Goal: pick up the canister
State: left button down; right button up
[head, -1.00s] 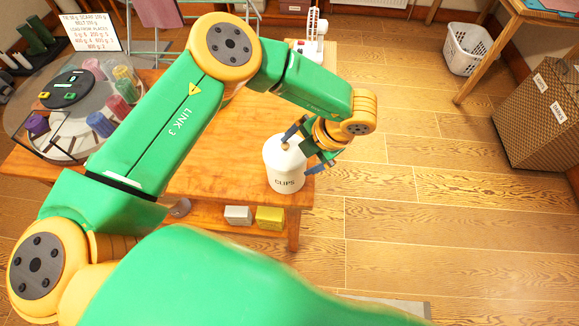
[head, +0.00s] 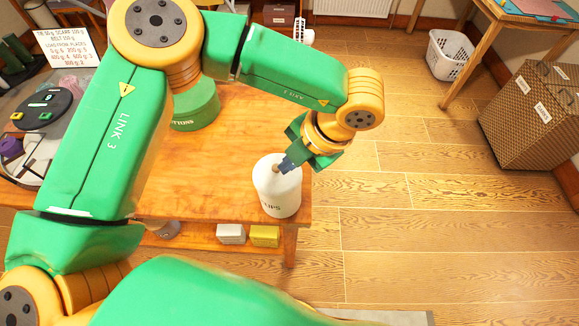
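The white canister (head: 278,193), with a partly hidden dark label ending in "IPS", stands at the right end of the wooden table (head: 218,181). It has a brownish knob on top. My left gripper (head: 286,164) reaches down from the upper right to the canister's top, with its fingers at the knob. The fingers are seen nearly edge-on and overlap, so whether they grip the knob is unclear. A green canister labelled "BUTTONS" (head: 195,110) stands farther back on the table, partly behind my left arm. My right gripper is out of view.
A white box (head: 231,234) and a yellow box (head: 265,236) sit on the lower shelf. A balance with a sign (head: 66,48) is at the left. A white basket (head: 450,55) and a woven hamper (head: 535,115) stand at the right. The floor between is clear.

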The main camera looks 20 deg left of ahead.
pick_arm(q)
jog(key=s+d+r+b, duration=0.3)
jog(key=s+r, duration=0.3)
jog(key=s, duration=0.4)
jog(key=shift+d+r, duration=0.3)
jog(key=shift+d, duration=0.15)
jog(key=shift+c, duration=1.6)
grip_release()
